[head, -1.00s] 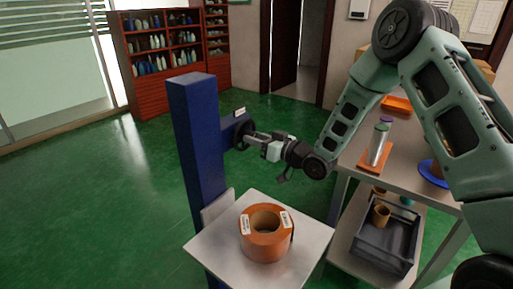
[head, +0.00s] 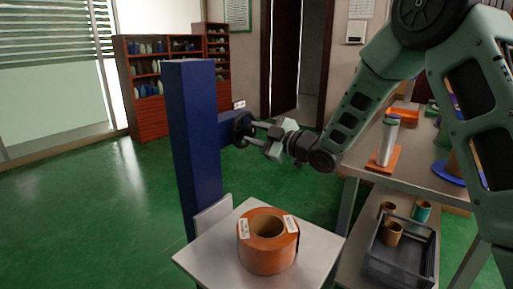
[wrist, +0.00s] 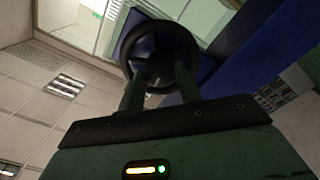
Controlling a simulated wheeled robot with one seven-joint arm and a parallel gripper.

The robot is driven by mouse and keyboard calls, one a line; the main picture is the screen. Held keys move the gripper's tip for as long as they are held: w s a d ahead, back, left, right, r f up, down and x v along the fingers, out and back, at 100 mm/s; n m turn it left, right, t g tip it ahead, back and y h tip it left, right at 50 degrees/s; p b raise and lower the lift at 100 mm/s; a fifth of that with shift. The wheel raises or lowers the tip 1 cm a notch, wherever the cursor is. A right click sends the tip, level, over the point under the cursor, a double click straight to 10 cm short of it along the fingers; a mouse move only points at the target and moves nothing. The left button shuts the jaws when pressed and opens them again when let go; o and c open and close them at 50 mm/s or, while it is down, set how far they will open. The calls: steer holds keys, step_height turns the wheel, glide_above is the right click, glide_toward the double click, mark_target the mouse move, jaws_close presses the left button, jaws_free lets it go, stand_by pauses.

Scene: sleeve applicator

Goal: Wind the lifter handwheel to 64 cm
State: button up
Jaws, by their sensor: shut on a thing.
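The blue lifter column (head: 193,145) stands upright left of centre in the head view. Its dark handwheel (head: 240,127) sits on the blue side block to the right of the column. My gripper (head: 253,130) reaches it from the right and is shut on it. In the wrist view the black wheel (wrist: 160,28) is straight ahead, with my two fingers (wrist: 159,76) at its lower middle; the exact contact is dark. The lifter's pale plate (head: 318,246) carries an orange roll (head: 268,256) with white labels. No height reading is legible.
A grey table at the right holds a pale cylinder on an orange base (head: 386,143) and a blue plate (head: 449,172). A dark crate (head: 399,265) with cups sits on its lower shelf. A red shelf (head: 150,85) stands far back. Green floor is clear at left.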

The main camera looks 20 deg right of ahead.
steer(key=n+b, duration=0.2)
steer(key=b, duration=0.1)
steer(key=f+n+b, duration=0.1)
steer(key=n+b, duration=0.1)
steer(key=b, duration=0.1)
steer(key=shift+n, duration=0.4)
steer(key=n+b, duration=0.4)
steer(key=b, duration=0.2)
steer(key=shift+n+b, duration=0.3)
steer(key=n+b, duration=0.4)
steer(key=b, duration=0.2)
steer(key=n+b, duration=0.3)
steer(key=shift+r, duration=0.2)
steer(key=shift+r+n, duration=0.1)
steer(key=shift+n, duration=0.2)
steer(key=o, duration=1)
steer(key=shift+c, duration=0.2)
